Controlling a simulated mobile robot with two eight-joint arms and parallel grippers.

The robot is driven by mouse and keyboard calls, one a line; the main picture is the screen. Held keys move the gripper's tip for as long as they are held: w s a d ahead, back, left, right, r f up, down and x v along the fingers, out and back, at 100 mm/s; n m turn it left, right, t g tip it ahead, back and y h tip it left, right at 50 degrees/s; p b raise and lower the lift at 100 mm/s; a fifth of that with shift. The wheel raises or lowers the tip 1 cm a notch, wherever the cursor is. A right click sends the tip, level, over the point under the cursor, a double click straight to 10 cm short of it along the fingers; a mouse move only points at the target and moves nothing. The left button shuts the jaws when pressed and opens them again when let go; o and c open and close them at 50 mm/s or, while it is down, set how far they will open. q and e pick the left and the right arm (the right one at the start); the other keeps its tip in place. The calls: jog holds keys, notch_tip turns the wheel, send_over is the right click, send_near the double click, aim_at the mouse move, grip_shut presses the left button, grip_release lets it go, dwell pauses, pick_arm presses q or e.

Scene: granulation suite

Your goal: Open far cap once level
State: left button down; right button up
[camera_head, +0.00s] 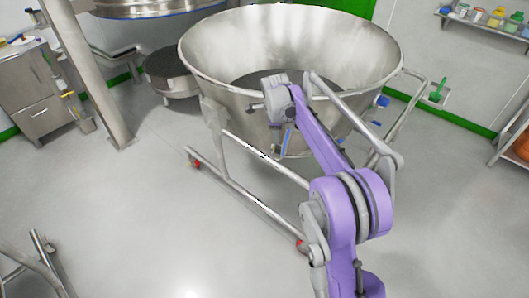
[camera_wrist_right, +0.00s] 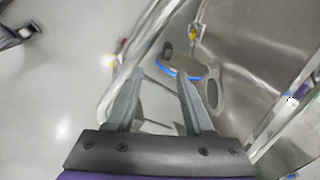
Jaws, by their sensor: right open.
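A large steel bowl (camera_head: 300,40) stands in a tubular frame (camera_head: 225,160). My right gripper (camera_head: 283,138) hangs at the bowl's near side, partly hidden by my arm. In the right wrist view my right gripper (camera_wrist_right: 160,85) is open, with nothing between its fingers. Beyond the fingertips is a rounded fitting with a blue rim (camera_wrist_right: 180,71) under the steel wall, perhaps a cap; I cannot tell whether it is closed. A blue part (camera_head: 285,143) shows beside the gripper in the head view. Another blue part (camera_head: 382,101) is at the bowl's right. My left gripper is out of view.
Steel rails (camera_wrist_right: 150,50) run close to the left finger in the wrist view. A dark-topped round vessel (camera_head: 170,72) stands behind left, near a steel post (camera_head: 90,75). A shelf with jars (camera_head: 480,22) is on the right wall. The floor at front left is mostly clear.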

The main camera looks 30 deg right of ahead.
aim_at(277, 148)
jog(key=shift+m, duration=0.9)
jog(key=x, duration=0.4)
jog(key=w+x, duration=0.1)
jog(key=x, duration=0.4)
jog(key=b+x, duration=0.1)
jog(key=x, duration=0.3)
jog(key=shift+w+d+f, duration=0.1)
jog(key=shift+w+d, duration=0.15)
jog(key=shift+d, duration=0.1)
grip_shut()
